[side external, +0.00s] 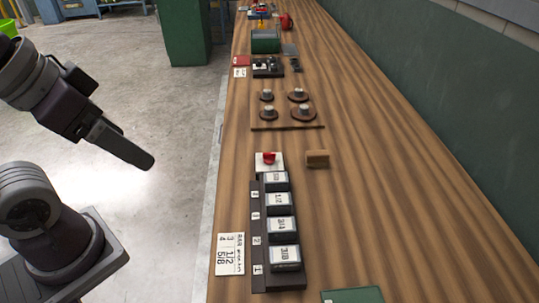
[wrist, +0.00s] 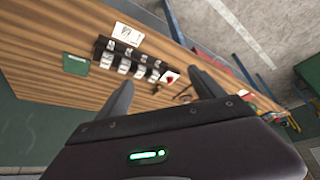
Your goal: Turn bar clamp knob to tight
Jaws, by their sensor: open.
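A red knob (side external: 268,157) sits on a small white plate at the far end of a black rack on the wooden bench. It also shows, small, in the wrist view (wrist: 171,76), between my finger lines but well beyond them. Whether this is the bar clamp knob, and its setting, I cannot tell. My gripper (side external: 146,161) is in the air left of the bench, apart from everything. In the wrist view its two fingers (wrist: 160,72) are spread and empty.
The black rack (side external: 258,274) holds several labelled grey blocks. A label card (side external: 230,254) lies left of it, and a brown block (side external: 317,158) right of the knob. The bench's right side is clear.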

